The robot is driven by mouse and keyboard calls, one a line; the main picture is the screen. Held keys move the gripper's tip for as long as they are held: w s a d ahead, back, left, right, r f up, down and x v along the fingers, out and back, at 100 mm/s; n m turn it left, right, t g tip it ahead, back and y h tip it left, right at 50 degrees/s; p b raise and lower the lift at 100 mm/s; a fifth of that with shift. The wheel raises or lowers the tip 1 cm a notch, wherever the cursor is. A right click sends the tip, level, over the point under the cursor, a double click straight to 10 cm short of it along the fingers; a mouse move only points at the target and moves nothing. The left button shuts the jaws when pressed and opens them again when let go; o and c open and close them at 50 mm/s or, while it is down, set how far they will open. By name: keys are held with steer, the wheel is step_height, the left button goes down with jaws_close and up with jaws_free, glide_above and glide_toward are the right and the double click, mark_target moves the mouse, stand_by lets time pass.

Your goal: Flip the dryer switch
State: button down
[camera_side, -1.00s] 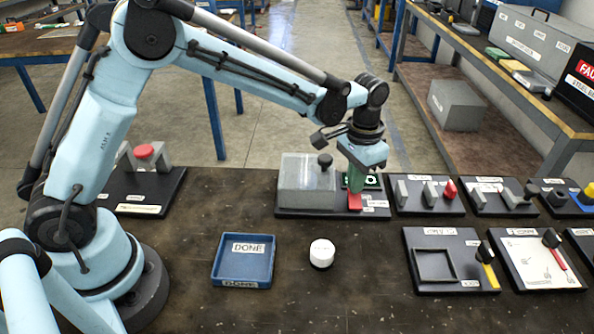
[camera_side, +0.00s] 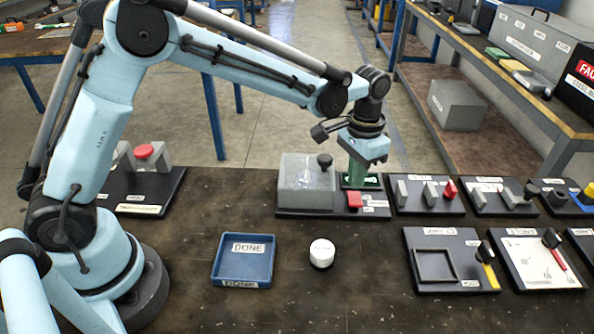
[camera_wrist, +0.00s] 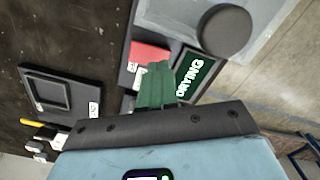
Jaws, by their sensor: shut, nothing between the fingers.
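The dryer is a transparent grey box (camera_side: 305,190) with a dark knob on its lid, on a black base plate at the table's back edge. Its red switch (camera_side: 354,201) sits at the base's right front; it also shows in the wrist view (camera_wrist: 150,54). A green screen (camera_wrist: 195,75) reading "DRYING" is beside the switch in the wrist view. My gripper (camera_side: 356,184), with green fingers, is shut and empty. It is just above and behind the red switch, in front of the screen. I cannot tell whether the fingertips touch anything.
A blue DONE tray (camera_side: 243,282) and a white round container (camera_side: 321,253) stand in front. Black panels with levers (camera_side: 428,195) and a square-frame plate (camera_side: 450,285) are to the right. The table's front middle is clear.

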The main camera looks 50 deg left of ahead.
mark_target(353, 194)
steer(key=shift+r, duration=2.45)
steer(key=shift+n+t, duration=0.4)
steer(key=shift+t, duration=0.5)
steer(key=s+a+r, duration=0.3)
steer(key=r, duration=0.1)
steer(key=shift+s+a+r, duration=0.1)
steer(key=shift+s+a, duration=0.3)
steer(key=s+a+n+t, duration=0.2)
steer(key=s+a+t, duration=0.3)
steer(key=s, duration=0.8)
steer(key=a, duration=0.2)
steer(key=shift+a, duration=0.4)
